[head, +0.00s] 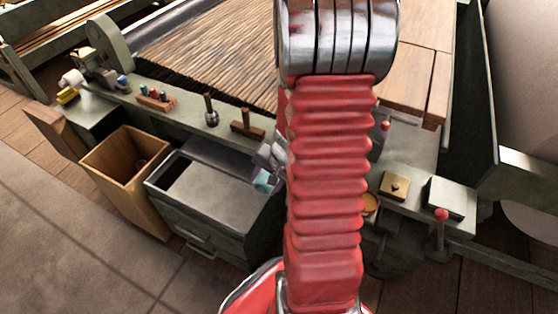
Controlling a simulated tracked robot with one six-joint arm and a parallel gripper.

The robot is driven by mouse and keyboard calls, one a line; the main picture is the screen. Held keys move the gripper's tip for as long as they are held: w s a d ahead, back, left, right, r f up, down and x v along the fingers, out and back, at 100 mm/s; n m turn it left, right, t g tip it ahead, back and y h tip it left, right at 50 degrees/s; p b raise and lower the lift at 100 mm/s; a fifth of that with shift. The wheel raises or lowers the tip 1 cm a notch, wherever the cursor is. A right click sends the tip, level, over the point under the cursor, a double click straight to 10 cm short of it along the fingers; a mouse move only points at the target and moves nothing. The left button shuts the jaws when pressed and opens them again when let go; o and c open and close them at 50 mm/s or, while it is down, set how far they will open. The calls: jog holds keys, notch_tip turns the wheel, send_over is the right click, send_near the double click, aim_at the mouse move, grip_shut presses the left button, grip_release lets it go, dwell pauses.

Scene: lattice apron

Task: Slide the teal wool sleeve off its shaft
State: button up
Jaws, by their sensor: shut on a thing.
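A small teal piece, which looks like the wool sleeve (262,184), shows just left of my red arm, over the right part of the grey metal box. My gripper (267,168) is shut on it. The arm hides most of the gripper and part of the sleeve's surroundings. I cannot make out the shaft, nor whether the sleeve is still around it.
A wooden bin (103,161) and the grey metal box (225,172) stand before the apron's ledge. Floor at lower left is clear.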

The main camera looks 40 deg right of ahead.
jog(key=shift+s+a, duration=0.2)
jog(key=shift+a, duration=0.35)
jog(key=shift+s+a, duration=0.15)
jog(key=shift+a, duration=0.2)
jog(key=shift+a+r, duration=0.1)
jog(key=shift+a, duration=0.05)
jog(key=shift+s+a+r, duration=0.25)
jog(key=shift+a+r, duration=0.2)
jog(key=shift+a, duration=0.15)
jog(key=shift+s+a+r, duration=0.2)
jog(key=shift+a+r, duration=0.3)
jog(key=shift+a, duration=0.1)
jog(key=shift+s+a+r, duration=0.25)
jog(key=shift+a+r, duration=0.2)
jog(key=shift+a, duration=0.15)
